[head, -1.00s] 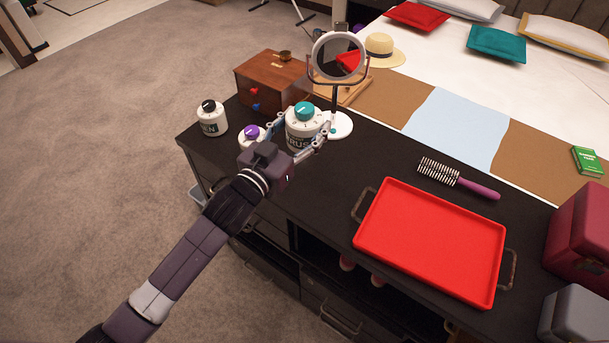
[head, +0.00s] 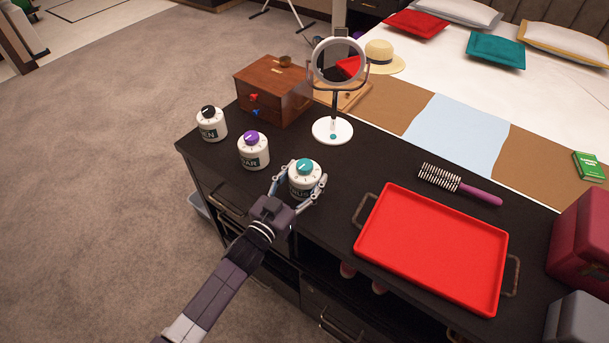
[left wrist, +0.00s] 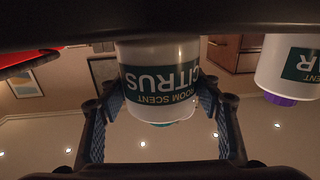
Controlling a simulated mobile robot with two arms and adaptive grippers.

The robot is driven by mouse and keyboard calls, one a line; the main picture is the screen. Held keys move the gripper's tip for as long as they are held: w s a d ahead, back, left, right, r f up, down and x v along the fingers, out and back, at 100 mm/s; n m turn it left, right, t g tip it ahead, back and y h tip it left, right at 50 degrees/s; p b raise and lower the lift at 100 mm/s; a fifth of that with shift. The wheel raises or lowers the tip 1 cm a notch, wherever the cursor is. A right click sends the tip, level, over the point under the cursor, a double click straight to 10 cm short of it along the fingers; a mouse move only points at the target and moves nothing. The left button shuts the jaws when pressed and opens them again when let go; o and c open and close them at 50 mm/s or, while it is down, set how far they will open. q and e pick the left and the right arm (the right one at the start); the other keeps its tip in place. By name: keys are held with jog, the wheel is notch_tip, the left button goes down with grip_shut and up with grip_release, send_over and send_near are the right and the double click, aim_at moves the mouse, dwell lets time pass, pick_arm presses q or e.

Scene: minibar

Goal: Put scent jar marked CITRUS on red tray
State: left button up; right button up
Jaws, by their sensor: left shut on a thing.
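The scent jar marked CITRUS (head: 304,178) is white with a teal lid and a dark label. My left gripper (head: 298,190) is shut around its sides. In the left wrist view the CITRUS jar (left wrist: 158,80) appears upside down between the two fingers (left wrist: 160,110). The jar is upright over the front part of the dark cabinet top; I cannot tell if its base is clear of the surface. The red tray (head: 432,245) lies empty to the right of the jar, with a metal handle at each end. My right gripper is not in view.
A purple-lidded jar (head: 253,152) and a black-lidded jar (head: 211,124) stand to the left. A round mirror (head: 333,130) and wooden box (head: 272,92) stand behind. A hairbrush (head: 460,185) lies behind the tray. Bare cabinet top separates the CITRUS jar from the tray.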

pick_arm(q)
jog(key=shift+f, duration=0.2)
jog(key=o, duration=1.3)
